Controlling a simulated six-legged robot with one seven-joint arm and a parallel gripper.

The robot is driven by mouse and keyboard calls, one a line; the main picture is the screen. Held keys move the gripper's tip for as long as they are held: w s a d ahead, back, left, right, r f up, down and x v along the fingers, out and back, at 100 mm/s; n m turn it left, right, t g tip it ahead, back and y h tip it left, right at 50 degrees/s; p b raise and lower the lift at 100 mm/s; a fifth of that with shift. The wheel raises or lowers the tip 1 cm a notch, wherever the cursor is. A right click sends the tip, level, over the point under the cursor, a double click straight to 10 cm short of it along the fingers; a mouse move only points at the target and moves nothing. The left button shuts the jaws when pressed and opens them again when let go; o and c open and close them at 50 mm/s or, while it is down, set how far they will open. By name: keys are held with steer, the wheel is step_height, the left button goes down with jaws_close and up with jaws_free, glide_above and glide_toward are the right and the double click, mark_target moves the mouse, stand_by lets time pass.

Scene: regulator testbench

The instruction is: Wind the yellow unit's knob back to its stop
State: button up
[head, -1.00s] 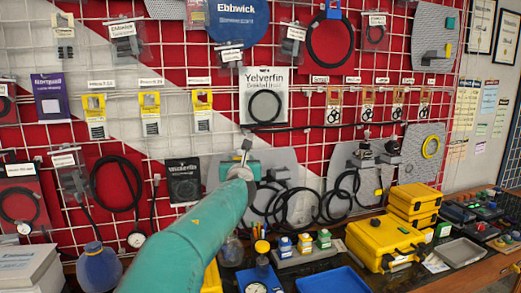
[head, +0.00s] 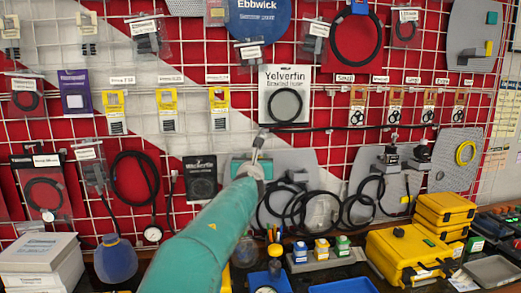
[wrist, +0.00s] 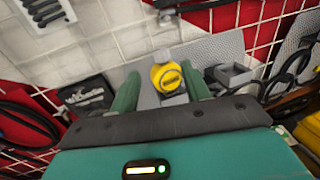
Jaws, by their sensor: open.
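In the wrist view my gripper (wrist: 161,73) is open, with one green finger on each side of a yellow round knob or cap (wrist: 167,77) with dark lettering. The knob lies between the fingers in the picture. I see no clear contact, and I cannot tell how deep the fingers reach. Grey parts of its unit show above and below it, with a perforated grey panel (wrist: 220,47) behind. In the head view my gripper (head: 255,165) is at the wall grid, seen from behind. Its fingertips and the yellow unit are hidden there.
Black hoses (head: 300,205) hang on the grid to the right of my gripper. Yellow cases (head: 405,252) stand at the right of the bench. A blue flask (head: 115,262) is at left.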

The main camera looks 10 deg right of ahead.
steer(key=x, duration=1.1)
steer(key=shift+w+d+f, duration=0.1)
steer(key=shift+w+d, duration=0.05)
steer(key=c, duration=1)
